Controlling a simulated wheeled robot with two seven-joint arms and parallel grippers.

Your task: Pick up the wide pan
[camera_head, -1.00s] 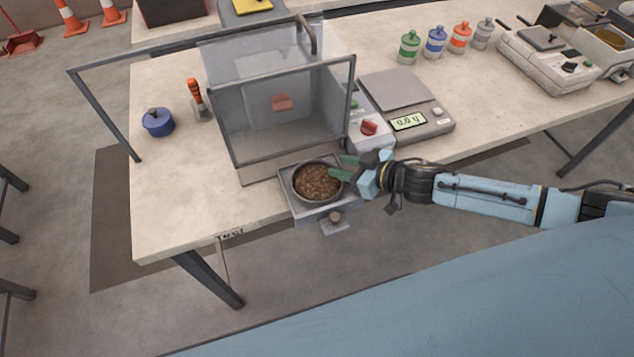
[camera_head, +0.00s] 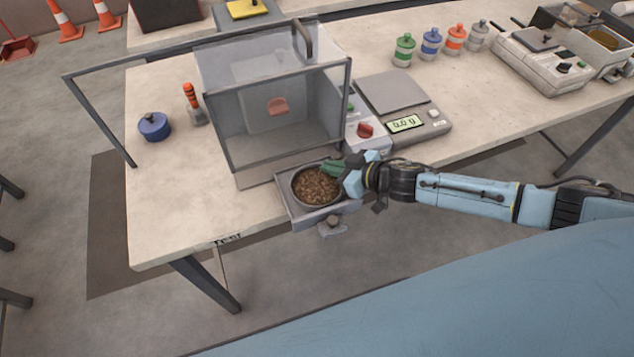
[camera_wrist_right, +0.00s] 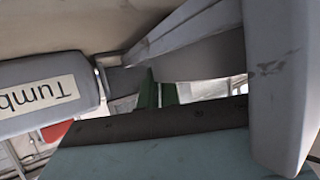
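The wide pan (camera_head: 296,190) is a round grey metal pan full of brown pellets. It sits level on a small grey tray (camera_head: 286,207) in front of the clear-walled machine. My right gripper (camera_head: 332,168) reaches in from the right, its green fingertips at the pan's upper right rim. In the right wrist view the two green fingertips (camera_wrist_right: 160,94) stand close together with a narrow gap, below a curved grey wall. Whether they grip the rim is not clear. My left gripper is not in view.
The clear-walled machine (camera_head: 228,130) with a grey frame stands right behind the pan. A scale (camera_head: 425,122) and a red knob (camera_head: 365,130) are to the right. A blue lidded pot (camera_head: 154,127) and an orange-handled tool (camera_head: 191,98) stand left. The table's front left is clear.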

